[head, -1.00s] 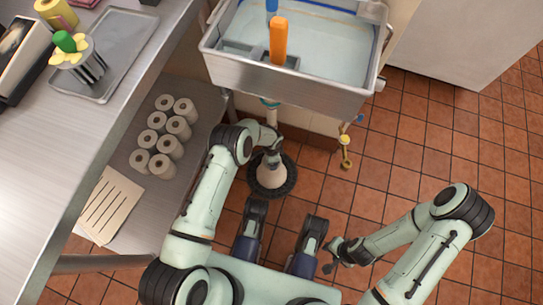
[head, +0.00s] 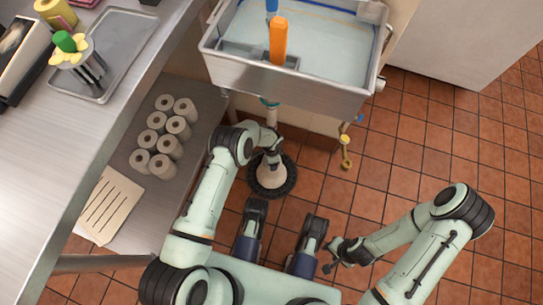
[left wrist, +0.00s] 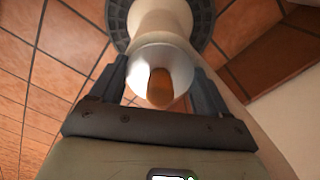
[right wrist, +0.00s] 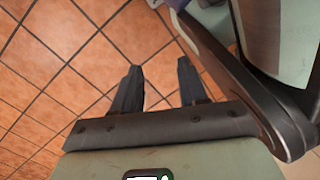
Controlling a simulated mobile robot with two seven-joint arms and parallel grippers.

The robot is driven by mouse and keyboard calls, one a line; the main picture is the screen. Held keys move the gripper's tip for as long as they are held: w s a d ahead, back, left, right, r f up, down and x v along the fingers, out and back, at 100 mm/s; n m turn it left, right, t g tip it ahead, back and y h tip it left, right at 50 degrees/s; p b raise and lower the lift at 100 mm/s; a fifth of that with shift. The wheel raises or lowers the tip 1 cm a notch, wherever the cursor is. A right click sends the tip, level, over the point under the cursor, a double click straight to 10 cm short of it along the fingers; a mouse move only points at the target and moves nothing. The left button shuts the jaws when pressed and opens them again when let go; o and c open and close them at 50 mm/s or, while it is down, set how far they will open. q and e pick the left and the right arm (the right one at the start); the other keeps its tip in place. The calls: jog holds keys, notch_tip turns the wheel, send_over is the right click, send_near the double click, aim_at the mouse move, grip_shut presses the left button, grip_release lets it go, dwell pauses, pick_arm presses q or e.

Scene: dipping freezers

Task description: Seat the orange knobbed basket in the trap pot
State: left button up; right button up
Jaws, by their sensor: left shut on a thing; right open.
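In the left wrist view an orange-brown knob (left wrist: 160,88) stands in the middle of a whitish round piece (left wrist: 143,68), which I take for the basket. My left gripper (left wrist: 163,85) is shut on this piece, one finger at each side. A cream, flared body (left wrist: 158,20) with a dark ridged ring (left wrist: 203,18) lies just beyond it. In the head view the ring (head: 287,186) is on the floor below my left gripper (head: 271,155). I cannot tell which part is the trap pot. My right gripper (right wrist: 158,85) is open and empty over the floor.
A steel sink (head: 290,80) with an upright orange handle (head: 278,40) stands above and behind. A yellow-knobbed fitting (head: 345,163) is at its right. The counter (head: 60,150) and a shelf with several paper rolls (head: 162,166) are at left. The tiled floor (head: 400,150) is clear at right.

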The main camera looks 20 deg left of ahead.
pick_arm(q)
jog(key=o, duration=1)
jog(key=shift+o, duration=0.2)
pick_arm(e)
jog(key=shift+s, duration=0.1)
pick_arm(q)
jog(key=shift+a, duration=0.1)
pick_arm(e)
jog(key=shift+s, duration=0.1)
pick_arm(q)
jog(key=shift+w, duration=0.1)
notch_tip(320, 180, up, 13)
jog(key=p, duration=0.4)
jog(key=shift+s+r, duration=0.2)
pick_arm(e)
jog(key=w+r+t, duration=0.2)
jog(key=w+r, duration=0.3)
jog(key=w, duration=0.1)
jog(key=shift+w+a, duration=0.3)
jog(key=shift+a, duration=0.1)
